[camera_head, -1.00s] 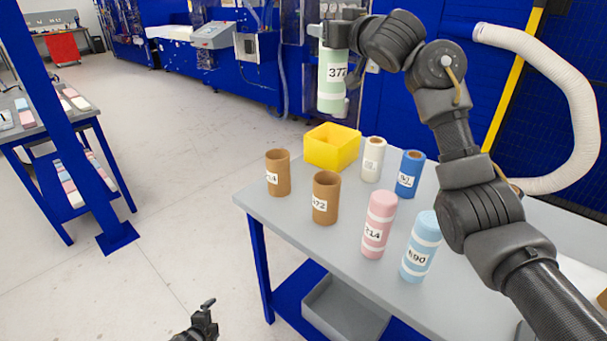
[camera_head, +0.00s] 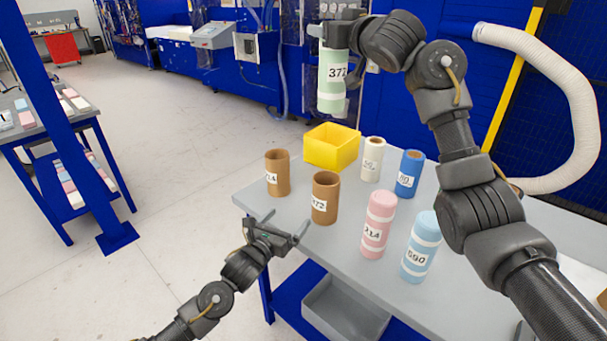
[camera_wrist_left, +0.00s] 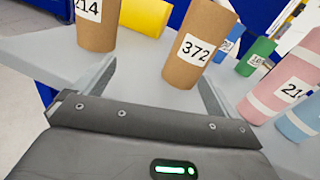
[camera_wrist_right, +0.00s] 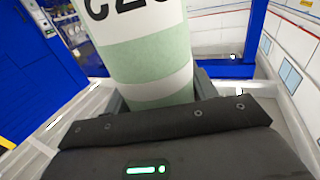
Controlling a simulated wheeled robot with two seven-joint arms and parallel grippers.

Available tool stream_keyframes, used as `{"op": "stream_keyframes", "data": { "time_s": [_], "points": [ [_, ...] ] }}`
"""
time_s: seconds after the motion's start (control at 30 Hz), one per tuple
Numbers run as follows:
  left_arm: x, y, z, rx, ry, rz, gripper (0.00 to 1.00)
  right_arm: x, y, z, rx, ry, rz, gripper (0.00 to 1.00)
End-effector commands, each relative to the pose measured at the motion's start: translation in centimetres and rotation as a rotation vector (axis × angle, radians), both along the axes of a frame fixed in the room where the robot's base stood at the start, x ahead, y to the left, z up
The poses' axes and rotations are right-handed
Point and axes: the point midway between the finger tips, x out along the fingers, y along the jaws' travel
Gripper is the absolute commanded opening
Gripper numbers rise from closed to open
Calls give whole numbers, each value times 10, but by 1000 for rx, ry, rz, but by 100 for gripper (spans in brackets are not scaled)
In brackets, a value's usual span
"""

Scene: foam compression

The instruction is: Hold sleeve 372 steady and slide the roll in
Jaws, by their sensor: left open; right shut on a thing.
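The brown sleeve 372 (camera_head: 325,205) stands upright on the table; its top is open. It also shows in the left wrist view (camera_wrist_left: 190,55), between and beyond the left fingers. My left gripper (camera_head: 287,222) is open and empty in front of the sleeve, apart from it, at the table's near-left edge. The green-and-white roll 372 (camera_head: 332,90) hangs upright, high above the back of the table. My right gripper (camera_head: 340,38) is shut on its upper part; the roll also fills the middle of the right wrist view (camera_wrist_right: 150,55). The roll's far side is hidden.
Brown sleeve 214 (camera_head: 277,180) stands left of sleeve 372. A pink roll (camera_head: 377,235), a light blue roll (camera_head: 420,255), a white tube (camera_head: 372,168) and a blue tube (camera_head: 409,182) stand to the right. A yellow bin (camera_head: 325,150) is behind.

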Motion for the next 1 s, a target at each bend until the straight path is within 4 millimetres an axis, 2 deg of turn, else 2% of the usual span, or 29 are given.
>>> {"op": "stream_keyframes", "data": {
  "time_s": [0.03, 0.1, 0.2, 0.47, 0.67, 1.0],
  "points": [
    [-9, -17, 0, 13, -11, -9, 97, 0, 0, 0, 0, 0, 0, 22],
    [-19, -32, 1, 44, -30, -16, 97, 0, 0, 0, 0, 0, 0, 22],
    [-27, -46, 3, 76, -48, -20, 97, 0, 0, 1, 0, 0, 0, 22],
    [-31, -54, 4, 99, -62, -22, 97, 0, 0, 0, 0, 0, 0, 22],
    [-12, -61, 5, 98, -63, -20, 97, 0, 0, 0, 0, 0, 0, 22],
    [46, -88, 5, 98, -60, -20, 97, 0, 0, 0, 0, 0, 0, 22]
  ]
}}
